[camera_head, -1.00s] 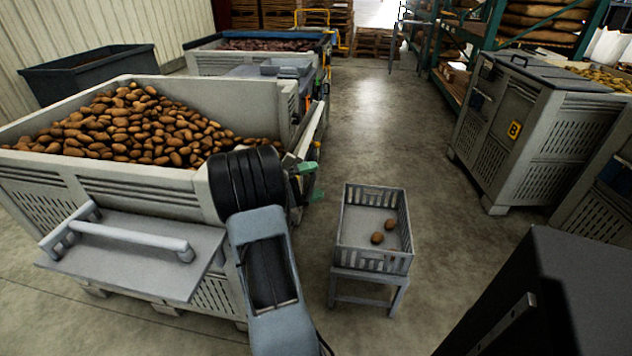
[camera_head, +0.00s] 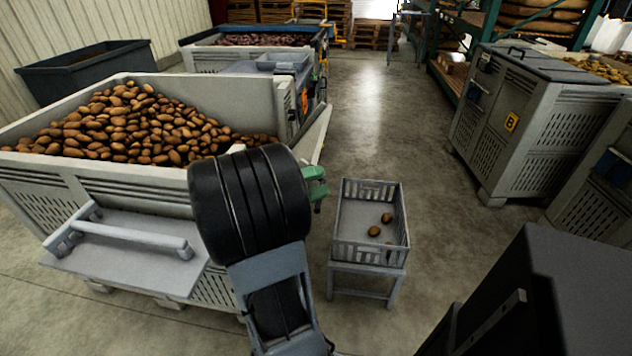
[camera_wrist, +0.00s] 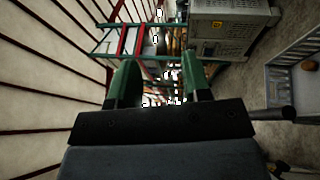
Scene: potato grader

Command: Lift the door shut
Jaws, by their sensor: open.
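A flat grey panel with a raised bar handle (camera_head: 118,262) juts out nearly level from the front of the potato bin. It looks like the open door; its hinge is not clear. My gripper (camera_head: 317,187) has green fingers and points away to the right, beyond the black wrist. It is well right of the panel and not touching it. In the wrist view, my gripper (camera_wrist: 158,82) has its fingers apart with nothing held between them. The panel does not show there.
The grey bin (camera_head: 105,182) is heaped with potatoes. A slatted crate (camera_head: 362,254) with a few potatoes stands on a small stand (camera_head: 340,283) to the right of my arm. A lidded bin marked B (camera_head: 530,125) stands farther right. The aisle floor (camera_head: 385,130) between is clear.

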